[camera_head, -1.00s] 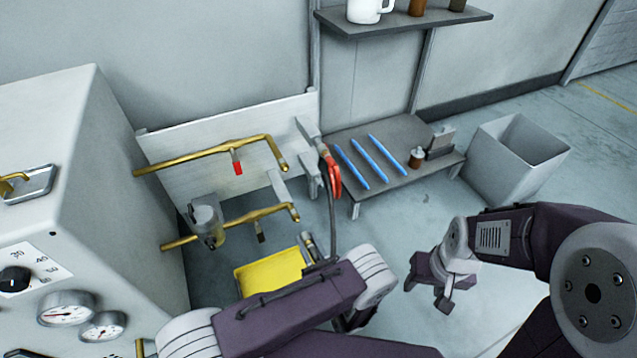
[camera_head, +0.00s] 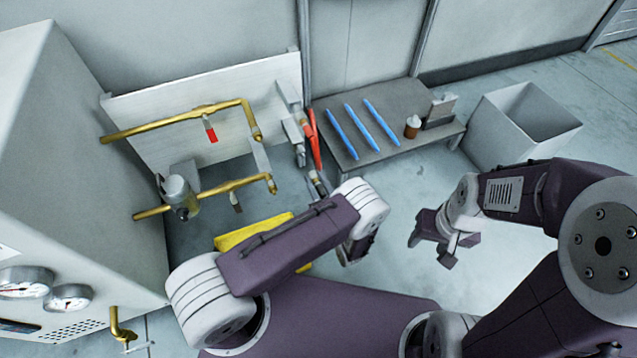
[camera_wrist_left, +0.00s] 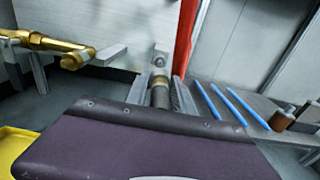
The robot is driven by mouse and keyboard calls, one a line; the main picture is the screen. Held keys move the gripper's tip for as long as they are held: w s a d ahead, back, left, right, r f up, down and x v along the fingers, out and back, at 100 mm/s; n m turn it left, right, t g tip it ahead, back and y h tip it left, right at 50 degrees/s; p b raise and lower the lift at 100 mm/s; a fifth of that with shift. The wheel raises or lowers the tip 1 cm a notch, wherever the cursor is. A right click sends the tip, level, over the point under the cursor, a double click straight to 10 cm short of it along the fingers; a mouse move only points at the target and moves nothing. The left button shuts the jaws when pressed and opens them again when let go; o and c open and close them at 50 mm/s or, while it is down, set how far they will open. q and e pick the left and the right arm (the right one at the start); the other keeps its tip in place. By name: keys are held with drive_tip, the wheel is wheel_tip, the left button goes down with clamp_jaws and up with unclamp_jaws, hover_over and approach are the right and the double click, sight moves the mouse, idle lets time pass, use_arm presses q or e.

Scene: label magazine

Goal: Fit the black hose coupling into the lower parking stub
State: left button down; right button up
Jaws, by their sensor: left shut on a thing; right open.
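My left gripper (camera_head: 318,186) is shut on the black hose coupling (camera_wrist_left: 160,92), a dark cylinder with a brass-coloured ring, held between the two grey fingers in the left wrist view. In that view a small grey stub (camera_wrist_left: 160,59) shows just beyond the coupling, roughly in line with it; whether they touch I cannot tell. In the head view the grey parking brackets (camera_head: 294,128) sit at the right end of the white board, with a red hose (camera_head: 315,142) hanging beside them. My right gripper (camera_head: 445,243) is open and empty over the floor.
Brass pipes (camera_head: 232,184) with valves run along the white board (camera_head: 150,115) at the left. A yellow bin (camera_head: 240,232) is partly behind my left arm. A low grey table (camera_head: 390,100) holds several blue rods; a grey bin (camera_head: 525,120) stands right of it.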

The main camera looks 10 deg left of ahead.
use_arm(q)
drive_tip(key=x, duration=0.5)
drive_tip(key=shift+w+a+b, duration=0.25)
drive_tip(key=shift+w+b, duration=0.05)
drive_tip(key=shift+b, duration=0.05)
idle(1.6)
drive_tip(key=shift+x, duration=1.2)
drive_tip(key=c, duration=1)
unclamp_jaws()
